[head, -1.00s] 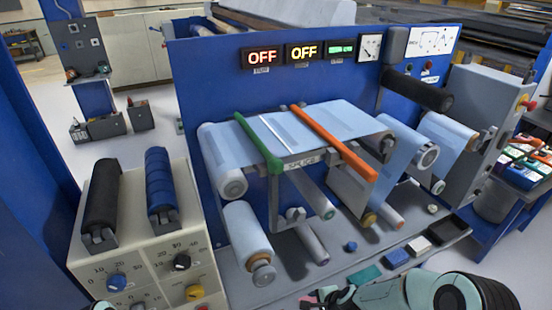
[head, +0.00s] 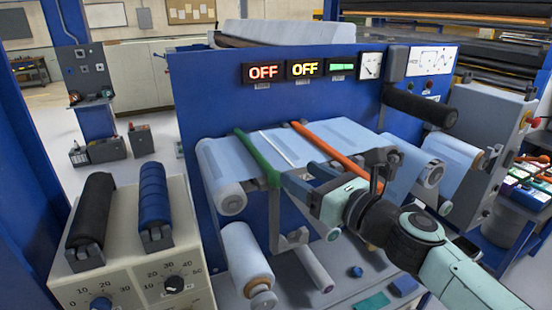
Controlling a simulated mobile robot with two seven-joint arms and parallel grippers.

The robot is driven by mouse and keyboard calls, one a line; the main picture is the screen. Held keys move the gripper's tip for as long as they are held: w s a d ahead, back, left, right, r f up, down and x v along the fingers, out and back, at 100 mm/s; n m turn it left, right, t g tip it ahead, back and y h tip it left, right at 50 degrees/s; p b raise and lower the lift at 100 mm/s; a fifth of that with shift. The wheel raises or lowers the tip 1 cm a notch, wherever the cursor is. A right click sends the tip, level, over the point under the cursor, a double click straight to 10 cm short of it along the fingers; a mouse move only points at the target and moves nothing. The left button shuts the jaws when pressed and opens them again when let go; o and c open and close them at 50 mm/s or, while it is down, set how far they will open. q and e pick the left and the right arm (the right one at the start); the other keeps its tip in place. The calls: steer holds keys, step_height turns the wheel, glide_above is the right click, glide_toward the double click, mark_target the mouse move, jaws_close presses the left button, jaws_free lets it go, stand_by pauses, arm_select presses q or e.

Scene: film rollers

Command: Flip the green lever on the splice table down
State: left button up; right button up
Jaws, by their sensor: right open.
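The green lever (head: 256,155) lies across the light blue film at the left part of the splice table (head: 219,163). It is raised at neither end that I can make out, and its near end bends down at the front edge. My right gripper (head: 297,177) is open, with its fingers pointing left, just right of the lever's near end. I cannot tell whether a finger touches the lever. The gripper and forearm cover the table's front edge and the SPLICE label. My left gripper is out of view.
An orange lever (head: 332,149) crosses the film just behind my right gripper. Film rolls (head: 247,261) hang below the table. A control box with black (head: 92,212) and blue (head: 156,205) rollers stands at left.

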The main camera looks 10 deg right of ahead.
steer(key=p+x, duration=0.1)
steer(key=x, duration=0.8)
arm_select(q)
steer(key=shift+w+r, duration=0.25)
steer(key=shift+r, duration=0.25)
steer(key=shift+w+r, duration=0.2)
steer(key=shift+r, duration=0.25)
arm_select(e)
jaws_close()
jaws_free()
